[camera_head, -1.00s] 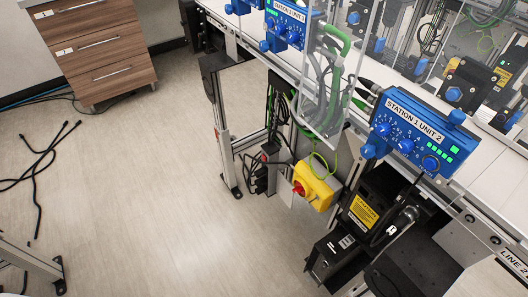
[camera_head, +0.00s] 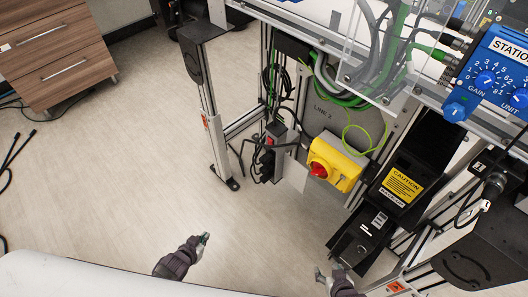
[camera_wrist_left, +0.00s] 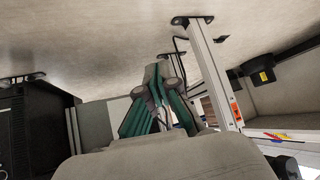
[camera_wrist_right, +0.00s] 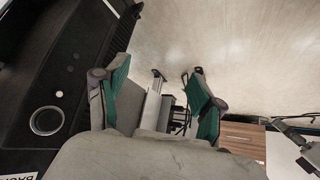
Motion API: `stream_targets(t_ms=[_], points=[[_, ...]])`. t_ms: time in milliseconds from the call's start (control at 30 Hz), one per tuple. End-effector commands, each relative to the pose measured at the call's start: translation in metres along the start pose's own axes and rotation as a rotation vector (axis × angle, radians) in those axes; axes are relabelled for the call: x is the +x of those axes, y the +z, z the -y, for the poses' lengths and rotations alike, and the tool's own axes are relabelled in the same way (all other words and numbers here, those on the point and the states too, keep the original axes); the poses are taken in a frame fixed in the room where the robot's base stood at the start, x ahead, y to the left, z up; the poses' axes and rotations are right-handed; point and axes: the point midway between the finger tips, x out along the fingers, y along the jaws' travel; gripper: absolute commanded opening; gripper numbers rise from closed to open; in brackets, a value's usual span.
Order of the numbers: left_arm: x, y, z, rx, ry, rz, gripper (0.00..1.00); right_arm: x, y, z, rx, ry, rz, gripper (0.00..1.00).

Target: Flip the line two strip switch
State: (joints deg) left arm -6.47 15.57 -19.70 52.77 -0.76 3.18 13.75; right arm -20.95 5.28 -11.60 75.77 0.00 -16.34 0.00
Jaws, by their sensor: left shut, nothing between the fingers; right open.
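A grey panel marked LINE 2 (camera_head: 323,112) hangs under the conveyor in the head view. A dark power strip (camera_head: 266,160) with a small red switch (camera_head: 271,140) stands upright left of it, among cables. A yellow box (camera_head: 343,165) with a red knob (camera_head: 318,169) is to its right. My left gripper (camera_head: 203,240) is shut and empty, below and left of the strip, apart from it. My right gripper (camera_head: 329,271) is open and empty, below the yellow box. Both show in their wrist views, the left (camera_wrist_left: 158,72) and the right (camera_wrist_right: 158,76). The switch's position is too small to tell.
A metal leg (camera_head: 213,130) with a foot stands left of the strip. A black caution-labelled unit (camera_head: 402,180) is right of the yellow box. Green and grey cables (camera_head: 385,60) hang above. A wooden drawer unit (camera_head: 55,55) is far left. The floor between is clear.

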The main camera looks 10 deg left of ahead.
Motion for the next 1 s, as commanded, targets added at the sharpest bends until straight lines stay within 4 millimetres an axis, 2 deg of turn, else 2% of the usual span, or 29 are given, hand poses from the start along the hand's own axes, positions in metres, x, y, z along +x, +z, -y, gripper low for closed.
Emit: stream_targets(t_ms=[33, 133, 233, 367, 500, 633, 800, 1000], points=[[0.022, -0.017, 0.005, 0.009, 0.01, -0.074, 0.0, 0.012, -0.018, 0.001, -0.001, -0.001, -0.065, 0.68], [0.041, -0.064, 0.01, 0.017, 0.044, -0.217, 0.0, 0.01, -0.065, 0.003, -0.001, -0.003, -0.19, 0.68], [0.052, -0.109, 0.01, 0.025, 0.089, -0.352, 0.0, -0.002, -0.11, 0.004, -0.001, -0.005, -0.312, 0.68], [0.057, -0.161, 0.004, 0.041, 0.165, -0.518, 0.0, -0.029, -0.161, 0.006, 0.0, -0.008, -0.473, 0.68], [0.051, -0.207, -0.009, 0.061, 0.262, -0.677, 0.0, -0.07, -0.207, 0.007, 0.0, -0.011, -0.642, 0.68], [0.04, -0.237, -0.022, 0.078, 0.35, -0.788, 0.0, -0.112, -0.234, 0.008, 0.002, -0.013, -0.771, 0.68], [0.025, -0.257, -0.034, 0.093, 0.429, -0.869, 0.0, -0.152, -0.253, 0.008, 0.002, -0.015, -0.876, 0.68], [0.018, -0.265, -0.038, 0.098, 0.458, -0.895, 0.0, -0.169, -0.26, 0.008, 0.003, -0.015, -0.913, 0.68]])
